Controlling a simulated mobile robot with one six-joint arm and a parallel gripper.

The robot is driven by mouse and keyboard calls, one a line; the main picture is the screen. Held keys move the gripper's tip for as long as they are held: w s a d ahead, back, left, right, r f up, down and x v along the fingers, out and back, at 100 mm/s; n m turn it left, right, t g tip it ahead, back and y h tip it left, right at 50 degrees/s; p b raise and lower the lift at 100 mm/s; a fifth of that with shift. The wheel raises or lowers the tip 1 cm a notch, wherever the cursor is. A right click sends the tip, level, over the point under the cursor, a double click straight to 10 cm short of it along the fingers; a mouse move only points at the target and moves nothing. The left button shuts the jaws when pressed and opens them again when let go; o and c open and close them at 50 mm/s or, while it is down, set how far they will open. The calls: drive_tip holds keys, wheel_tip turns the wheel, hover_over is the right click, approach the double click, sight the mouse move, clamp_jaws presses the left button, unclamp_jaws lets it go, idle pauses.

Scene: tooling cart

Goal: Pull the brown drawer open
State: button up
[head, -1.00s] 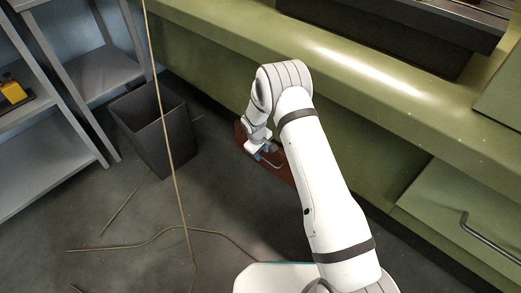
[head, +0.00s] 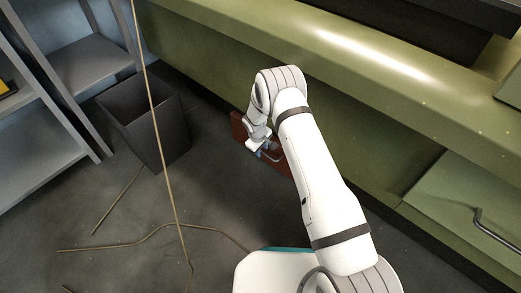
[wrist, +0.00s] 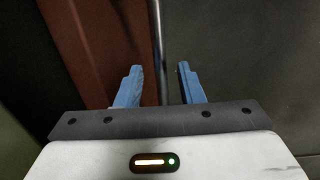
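The brown drawer (head: 240,129) is low under the green bench, partly hidden behind my arm in the head view. In the wrist view its brown front (wrist: 85,45) fills the left side. A thin grey bar handle (wrist: 157,40) runs upright through the middle of that view. My gripper (wrist: 160,68) has its two blue fingers apart, one on each side of the bar, with visible gaps to it. In the head view my gripper (head: 262,147) is at the drawer front. I cannot tell there how far the drawer is out.
A dark bin (head: 145,125) stands left of the drawer, beside grey shelves (head: 90,60). A thin tan cable (head: 160,120) hangs down and trails over the floor. A green drawer (head: 465,205) with a dark handle is at right.

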drive_tip(key=shift+c, duration=0.5)
clamp_jaws()
drive_tip(key=shift+s+d, duration=0.1)
